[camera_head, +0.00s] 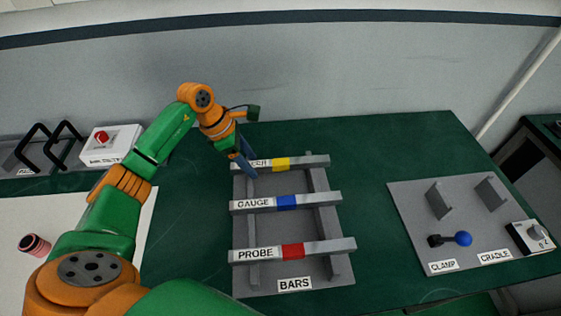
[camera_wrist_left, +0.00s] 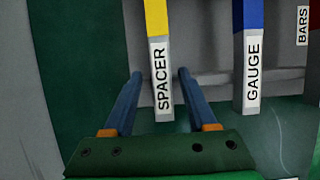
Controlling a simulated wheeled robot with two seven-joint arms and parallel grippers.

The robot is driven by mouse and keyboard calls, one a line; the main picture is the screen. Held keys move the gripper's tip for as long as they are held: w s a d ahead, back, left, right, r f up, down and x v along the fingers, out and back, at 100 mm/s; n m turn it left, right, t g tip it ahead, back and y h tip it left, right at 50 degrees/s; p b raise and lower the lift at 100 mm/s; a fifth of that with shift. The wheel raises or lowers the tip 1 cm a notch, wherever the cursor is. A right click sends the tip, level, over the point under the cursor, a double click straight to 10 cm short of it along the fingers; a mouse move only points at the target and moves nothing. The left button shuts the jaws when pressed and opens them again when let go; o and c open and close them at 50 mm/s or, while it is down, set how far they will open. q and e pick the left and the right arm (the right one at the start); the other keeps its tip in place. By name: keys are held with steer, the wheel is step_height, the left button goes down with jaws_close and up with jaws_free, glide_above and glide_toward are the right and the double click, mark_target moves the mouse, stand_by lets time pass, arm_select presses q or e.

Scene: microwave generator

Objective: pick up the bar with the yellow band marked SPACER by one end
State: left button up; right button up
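The SPACER bar (camera_head: 281,163) is grey with a yellow band and lies farthest back on the rack, its label partly hidden by my left gripper (camera_head: 248,170). That gripper is at the bar's left end. In the left wrist view the bar's white SPACER label (camera_wrist_left: 161,75) shows between the two blue fingers of the gripper (camera_wrist_left: 159,74). The fingers are open, one on each side, with a narrow gap to the bar. My right gripper is not in view.
The GAUGE bar (camera_head: 286,202), blue-banded, and the PROBE bar (camera_head: 292,251), red-banded, lie parallel in front on the grey BARS rack (camera_head: 317,287). A CLAMP and CRADLE plate (camera_head: 408,208) with a blue-knobbed lever stands right. Green table (camera_head: 365,150) between them is clear.

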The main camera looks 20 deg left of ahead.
arm_select(q)
steer(key=shift+s+d+r, duration=0.1)
steer(key=shift+s, duration=0.05)
jaws_close()
